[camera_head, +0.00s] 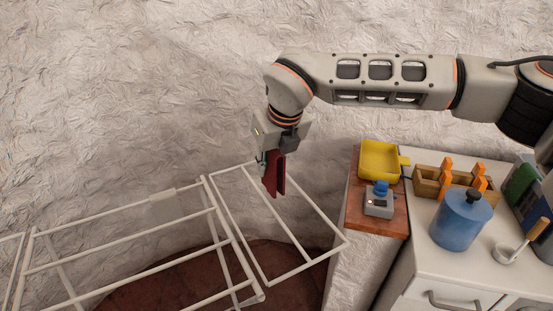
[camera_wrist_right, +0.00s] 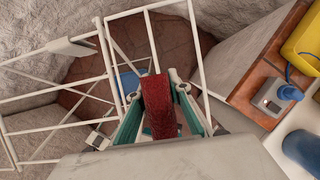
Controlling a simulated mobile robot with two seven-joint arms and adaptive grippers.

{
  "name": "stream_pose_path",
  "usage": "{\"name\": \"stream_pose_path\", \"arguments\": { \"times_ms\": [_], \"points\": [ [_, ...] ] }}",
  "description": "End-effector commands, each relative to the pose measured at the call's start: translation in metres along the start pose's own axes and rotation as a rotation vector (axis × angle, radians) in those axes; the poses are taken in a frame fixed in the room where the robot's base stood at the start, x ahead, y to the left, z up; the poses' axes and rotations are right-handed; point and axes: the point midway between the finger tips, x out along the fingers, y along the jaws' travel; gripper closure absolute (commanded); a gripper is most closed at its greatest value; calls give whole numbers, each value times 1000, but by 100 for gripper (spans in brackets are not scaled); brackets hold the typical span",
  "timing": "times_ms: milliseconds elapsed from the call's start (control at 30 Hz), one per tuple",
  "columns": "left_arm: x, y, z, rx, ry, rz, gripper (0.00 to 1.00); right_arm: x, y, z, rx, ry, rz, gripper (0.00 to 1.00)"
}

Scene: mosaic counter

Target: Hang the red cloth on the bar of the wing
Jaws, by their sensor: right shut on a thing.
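The red cloth (camera_head: 273,174) hangs folded from my right gripper (camera_head: 270,155), which is shut on it. In the right wrist view the cloth (camera_wrist_right: 160,106) sits between the two fingers of my right gripper (camera_wrist_right: 160,90). The white drying rack's wing (camera_head: 297,240) is on the right side of the rack, with thin white bars. In the head view the cloth overlaps the wing's upper part; I cannot tell whether it touches a bar. The wing also shows in the right wrist view (camera_wrist_right: 197,45). My left gripper is not in view.
The rack's main part (camera_head: 130,265) fills the lower left. Right of the wing, a counter holds a wooden board (camera_head: 376,217), a yellow tray (camera_head: 380,160), a small grey device (camera_head: 379,205), a wooden box (camera_head: 428,187) and a blue canister (camera_head: 460,222). A rough wall stands behind.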

Motion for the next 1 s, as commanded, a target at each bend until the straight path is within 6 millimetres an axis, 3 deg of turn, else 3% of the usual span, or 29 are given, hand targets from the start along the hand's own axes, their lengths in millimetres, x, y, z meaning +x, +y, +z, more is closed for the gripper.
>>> {"name": "stream_pose_path", "arguments": {
  "times_ms": [333, 1000],
  "points": [
    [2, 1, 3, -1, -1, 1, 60, 8, 4, -4, -6, 2, 3, 100],
    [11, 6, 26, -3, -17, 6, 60, 47, 4, -20, -7, 2, 4, 100]
  ]
}}
